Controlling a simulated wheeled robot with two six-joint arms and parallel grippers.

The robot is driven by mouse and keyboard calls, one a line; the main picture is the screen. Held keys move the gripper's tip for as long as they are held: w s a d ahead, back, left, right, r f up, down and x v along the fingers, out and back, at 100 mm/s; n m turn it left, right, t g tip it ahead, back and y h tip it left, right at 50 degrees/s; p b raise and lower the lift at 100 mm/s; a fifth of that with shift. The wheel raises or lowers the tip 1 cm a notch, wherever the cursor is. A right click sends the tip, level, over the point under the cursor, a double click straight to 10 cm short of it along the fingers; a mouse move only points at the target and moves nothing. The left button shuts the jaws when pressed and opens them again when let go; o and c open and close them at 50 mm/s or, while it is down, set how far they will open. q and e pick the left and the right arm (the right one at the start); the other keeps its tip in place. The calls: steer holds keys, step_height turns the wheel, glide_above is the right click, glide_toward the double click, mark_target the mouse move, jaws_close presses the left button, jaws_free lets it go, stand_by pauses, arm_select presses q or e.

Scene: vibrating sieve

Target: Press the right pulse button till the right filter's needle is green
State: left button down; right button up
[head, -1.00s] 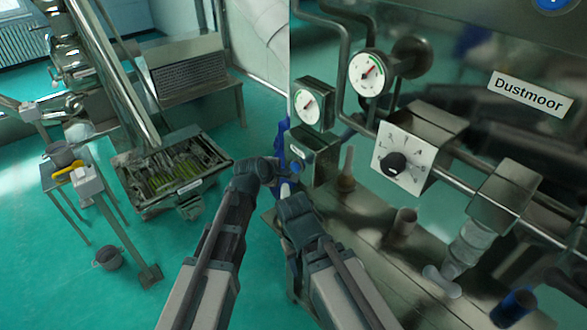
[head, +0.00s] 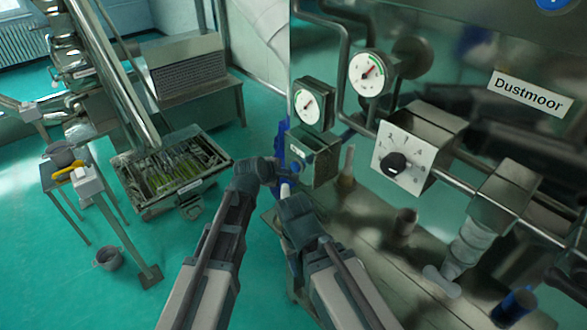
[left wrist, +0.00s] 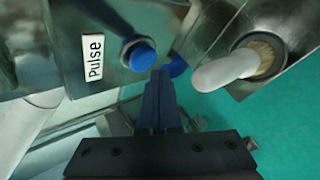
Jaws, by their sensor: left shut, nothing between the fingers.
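A blue round button (left wrist: 139,55) sits on a grey metal box beside a "Pulse" label (left wrist: 94,57) in the left wrist view. In the head view the box (head: 325,160) is below the left gauge, with a small blue spot at its edge. My left gripper (left wrist: 158,78) is shut and empty. Its fingertips are just below the button; I cannot tell if they touch it. In the head view its tip (head: 287,177) is by the box, partly hidden. The left gauge (head: 308,104) and right gauge (head: 370,73) have white faces; their needle zones are too small to read surely.
A pale rounded piece (left wrist: 225,70) juts near the fingers on the right in the left wrist view. A dial with a black knob (head: 395,163) and pipes crowd the machine front. A tray of greenish material (head: 175,172) stands left; green floor lies between.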

arm_select(q)
steer(key=shift+w+d, duration=0.1)
steer(key=shift+d, duration=0.05)
steer(key=shift+w+d, duration=0.15)
steer(key=shift+d, duration=0.05)
stand_by(0.3)
steer(key=shift+w+d, duration=0.3)
steer(key=shift+d, duration=0.1)
stand_by(0.9)
steer(key=shift+s+a, duration=0.55)
steer(key=shift+a, duration=0.2)
steer(key=s+a, duration=0.1)
steer(key=a, duration=0.1)
steer(key=s+a, duration=0.2)
stand_by(0.7)
stand_by(0.6)
